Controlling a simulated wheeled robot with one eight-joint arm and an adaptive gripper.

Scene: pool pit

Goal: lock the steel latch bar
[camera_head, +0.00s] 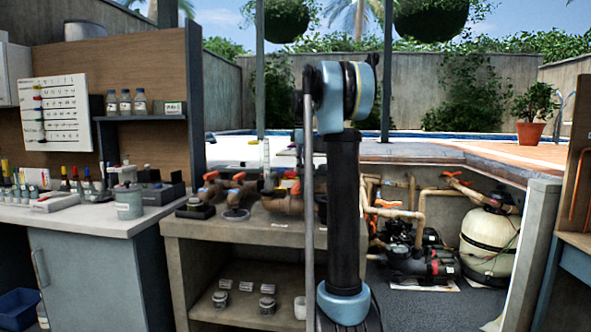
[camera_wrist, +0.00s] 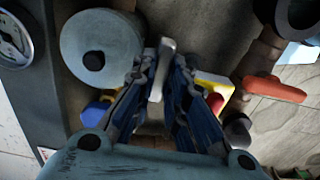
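A grey metal bar with a rounded end (camera_wrist: 166,47), which looks like the steel latch bar, stands between the fingers of my gripper (camera_wrist: 164,62) in the wrist view. It runs slightly slanted down the narrow gap between the two fingers. The fingers are drawn close together on it, with little space on either side. The bar's lower part and its mount are hidden or too dark to tell. In the head view, my own arm fills the middle and hides the gripper and the bar.
In the wrist view a round grey knob (camera_wrist: 102,50) lies left of the fingers, a gauge (camera_wrist: 14,40) further left, and an orange handle (camera_wrist: 274,89) to the right. In the head view valved pipes (camera_head: 278,196) stand on the bench (camera_head: 185,228); a pool pit with pumps lies right.

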